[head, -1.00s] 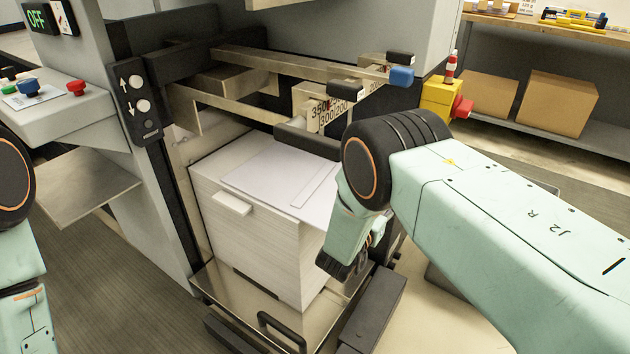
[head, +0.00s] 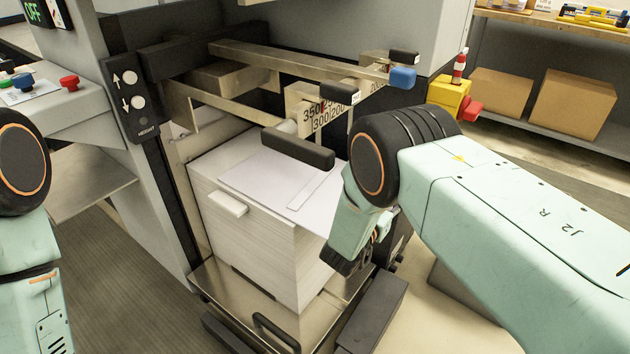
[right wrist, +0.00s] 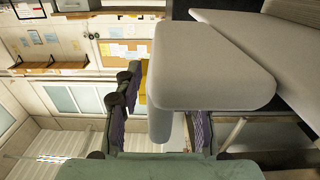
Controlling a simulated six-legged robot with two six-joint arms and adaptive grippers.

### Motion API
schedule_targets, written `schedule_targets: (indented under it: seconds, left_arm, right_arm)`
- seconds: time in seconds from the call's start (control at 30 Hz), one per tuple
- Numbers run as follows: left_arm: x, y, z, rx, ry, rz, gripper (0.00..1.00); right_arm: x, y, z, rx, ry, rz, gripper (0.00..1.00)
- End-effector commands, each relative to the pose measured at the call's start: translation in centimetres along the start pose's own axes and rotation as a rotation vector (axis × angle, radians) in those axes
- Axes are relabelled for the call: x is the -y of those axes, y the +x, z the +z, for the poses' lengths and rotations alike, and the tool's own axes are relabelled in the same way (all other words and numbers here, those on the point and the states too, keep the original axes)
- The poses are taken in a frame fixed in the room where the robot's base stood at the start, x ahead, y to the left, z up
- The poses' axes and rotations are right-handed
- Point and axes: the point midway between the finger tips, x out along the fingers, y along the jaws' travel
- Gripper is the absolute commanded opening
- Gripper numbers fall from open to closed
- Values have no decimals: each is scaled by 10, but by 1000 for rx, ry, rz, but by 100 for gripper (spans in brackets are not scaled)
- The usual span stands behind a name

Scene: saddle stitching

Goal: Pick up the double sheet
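A tall stack of white paper (head: 240,250) stands in the feeder in the head view. A pale sheet (head: 262,178) lies on its top, with a narrow strip (head: 307,190) near its right side; I cannot tell whether this is the double sheet. My right gripper (head: 345,262) hangs at the right front of the stack, pointing down. In the right wrist view its fingers (right wrist: 160,120) are spread apart. A smooth grey shape (right wrist: 210,70) fills much of that view, partly between the fingers; I cannot tell what it is. My left gripper is out of view.
A white block (head: 228,203) sticks out of the stack's front. A black bar (head: 297,148) is above the stack's back, below metal rails (head: 300,62). A control panel (head: 128,98) stands at left. A metal tray with a black handle (head: 277,333) lies below.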

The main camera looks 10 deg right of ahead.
Motion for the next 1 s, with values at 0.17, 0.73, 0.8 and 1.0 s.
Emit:
schedule_targets:
  seconds: [0.17,0.73,0.8,1.0]
  left_arm:
    - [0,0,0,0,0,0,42]
    - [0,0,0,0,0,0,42]
    - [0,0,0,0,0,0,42]
    - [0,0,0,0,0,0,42]
  right_arm:
    - [0,-1,0,0,0,1,40]
    - [1,-3,0,0,0,1,10]
    - [1,-2,0,0,0,1,4]
    - [0,-1,0,0,0,1,0]
